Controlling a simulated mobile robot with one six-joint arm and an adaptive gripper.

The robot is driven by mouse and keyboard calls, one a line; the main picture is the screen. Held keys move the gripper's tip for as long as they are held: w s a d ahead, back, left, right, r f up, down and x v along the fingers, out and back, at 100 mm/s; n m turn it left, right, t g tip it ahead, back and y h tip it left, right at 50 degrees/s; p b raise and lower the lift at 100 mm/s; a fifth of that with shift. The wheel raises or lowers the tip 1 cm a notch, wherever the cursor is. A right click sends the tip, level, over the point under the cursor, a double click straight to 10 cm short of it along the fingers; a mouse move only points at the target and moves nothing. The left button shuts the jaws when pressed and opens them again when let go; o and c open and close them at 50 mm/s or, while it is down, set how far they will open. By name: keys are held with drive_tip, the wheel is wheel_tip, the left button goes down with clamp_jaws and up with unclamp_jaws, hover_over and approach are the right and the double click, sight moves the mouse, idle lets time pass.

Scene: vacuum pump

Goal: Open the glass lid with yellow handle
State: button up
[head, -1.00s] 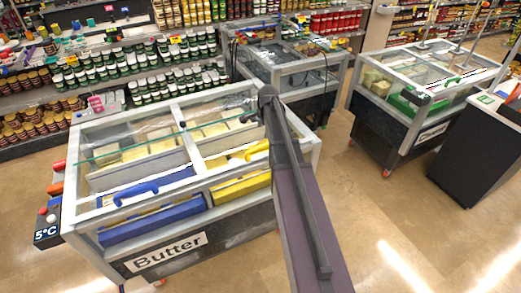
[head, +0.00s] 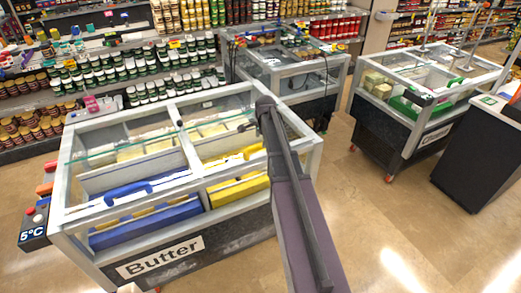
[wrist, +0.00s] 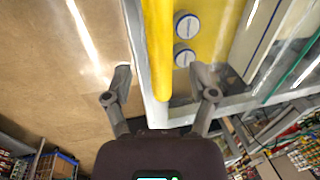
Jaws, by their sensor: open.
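The butter case (head: 250,222) has glass lids in a pale frame. The yellow handle (head: 252,151) is at the right lid, beside my arm; its right end is close to the arm. The glass lid (head: 215,129) with it looks closed. In the wrist view, a long yellow bar (wrist: 157,50), which appears to be the handle, runs between the spread fingers of my gripper (wrist: 163,78). The fingers stand apart from it on both sides. I cannot tell the depth between them. In the head view my gripper is hidden behind my arm.
A blue handle (head: 128,192) is on the left lid. A yellow bin (head: 238,191) lies inside the case. Other glass-topped cases stand behind (head: 285,65) and at right (head: 425,90). A dark counter (head: 480,150) is at far right. Open floor (head: 375,205) lies between.

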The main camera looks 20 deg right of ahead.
sight(260, 145)
drive_tip(key=shift+w+f+b, duration=0.2)
drive_tip(key=shift+f+b, duration=0.65)
drive_tip(key=shift+f, duration=0.15)
drive_tip(key=shift+w+f+b, duration=0.2)
drive_tip(key=shift+f+b, duration=0.65)
drive_tip(key=shift+f, duration=0.15)
clamp_jaws()
